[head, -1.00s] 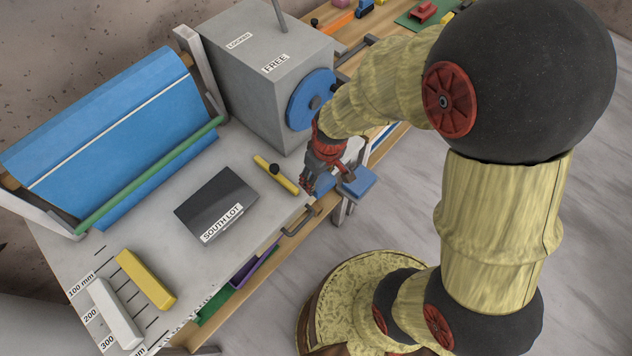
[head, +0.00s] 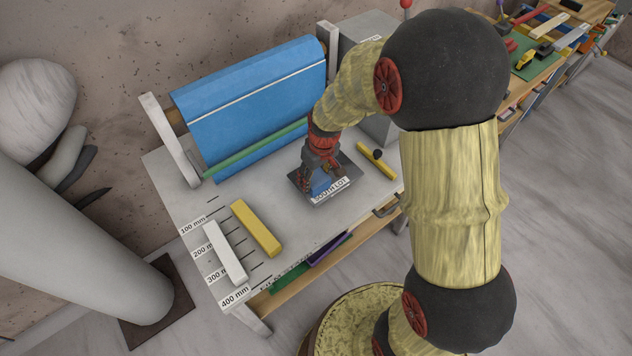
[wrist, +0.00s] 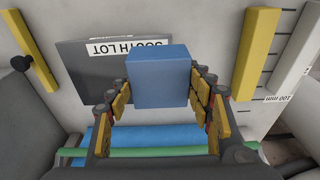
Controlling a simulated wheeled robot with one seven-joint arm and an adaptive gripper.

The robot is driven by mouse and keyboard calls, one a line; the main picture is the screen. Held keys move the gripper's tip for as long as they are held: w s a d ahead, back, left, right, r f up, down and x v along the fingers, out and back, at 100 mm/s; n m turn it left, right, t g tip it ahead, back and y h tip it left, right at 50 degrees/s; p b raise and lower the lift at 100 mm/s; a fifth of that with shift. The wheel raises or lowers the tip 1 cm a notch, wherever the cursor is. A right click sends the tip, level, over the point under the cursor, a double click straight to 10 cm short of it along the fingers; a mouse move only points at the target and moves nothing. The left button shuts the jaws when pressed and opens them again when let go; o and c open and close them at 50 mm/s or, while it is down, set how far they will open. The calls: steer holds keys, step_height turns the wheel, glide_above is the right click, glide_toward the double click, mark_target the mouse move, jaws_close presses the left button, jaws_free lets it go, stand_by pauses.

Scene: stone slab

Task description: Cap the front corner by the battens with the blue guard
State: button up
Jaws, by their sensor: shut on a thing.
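The blue guard (head: 319,184) is a small block held in my gripper (head: 322,178), over the dark SOUTH LOT plate (head: 299,181). In the wrist view the jaws are shut on both sides of the guard (wrist: 158,78), which partly covers the label.
A blue roll (head: 255,100) with a green bar (head: 230,160) stands along the back. A yellow bar with a black knob (head: 378,162) lies right of the plate. A grey box (head: 366,40) is at the back right. The slab between plate and battens is clear.

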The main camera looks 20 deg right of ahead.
mark_target(319, 179)
steer(key=shift+d, duration=0.1)
stand_by(0.3)
steer(key=shift+f+b, duration=1.85)
steer(key=shift+f, duration=0.65)
steer(key=shift+f+b, duration=1.2)
steer(key=shift+f, duration=0.5)
steer(key=o, duration=1.1)
steer(key=r, duration=0.4)
steer(key=s+r, duration=0.1)
steer(key=r, duration=0.7)
steer(key=shift+s+d, duration=0.35)
steer(key=shift+d, duration=0.05)
